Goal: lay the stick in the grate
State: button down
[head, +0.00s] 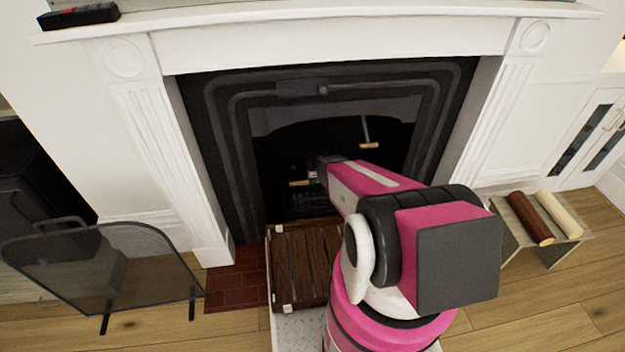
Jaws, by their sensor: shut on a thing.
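My gripper (322,172) is at the end of my pink arm, inside the dark fireplace opening (275,155). It is small and partly hidden by my own wrist. It is shut on the stick (299,183), whose short tan end sticks out to the left. The rest of the stick is hidden behind my gripper and arm. The grate (305,208) shows as dark bars low in the opening, below the stick; my arm hides its right part. The stick appears to be above the bars, but I cannot tell whether it touches them.
A brown slatted box (300,262) stands before the hearth. A mesh fire screen (100,262) stands left. A low stand (562,245) at right bears a dark log (530,218) and a pale log (559,214).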

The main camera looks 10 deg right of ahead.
jog(key=shift+f, duration=0.25)
jog(key=c, duration=1)
grip_release()
jog(key=shift+r, duration=0.2)
notch_tip(320, 180, up, 12)
jog(key=shift+r, duration=0.15)
